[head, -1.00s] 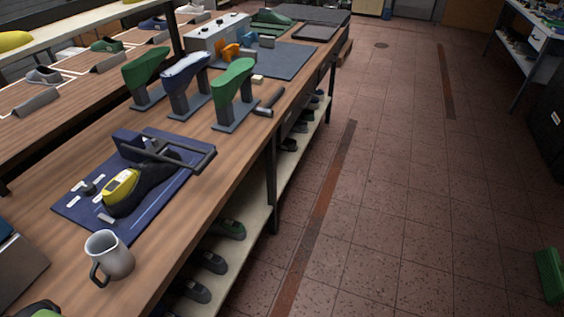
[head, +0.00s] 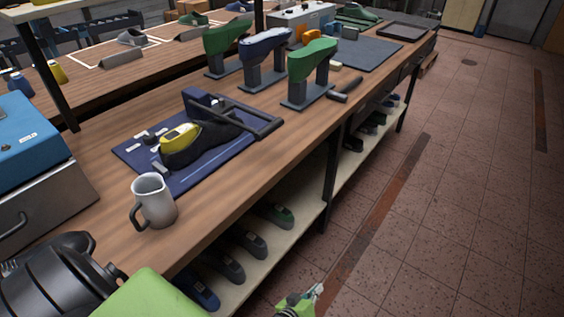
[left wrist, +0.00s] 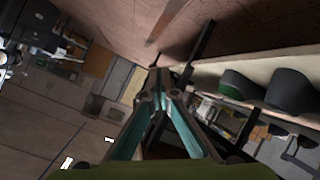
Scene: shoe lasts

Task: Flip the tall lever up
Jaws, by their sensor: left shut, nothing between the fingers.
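A blue base plate (head: 195,185) lies on the workbench with a dark shoe with a yellow part (head: 180,138) on it. A dark U-shaped bar (head: 262,122) on the plate reaches out to the right, lying low. A small dark knob sits at the plate's left. I cannot tell which part is the tall lever. My left gripper (head: 312,296) is at the bottom edge of the head view, over the floor beside the bench, well away from the plate. Its fingers (left wrist: 155,90) meet, shut and empty, in the left wrist view. My right gripper is not in view.
A grey mug (head: 155,205) stands near the bench's front edge. Three shoe lasts on stands, the nearest green (head: 312,58), and a dark hammer (head: 346,90) are behind the plate. A lower shelf (head: 262,262) holds several shoes. The floor at right is clear.

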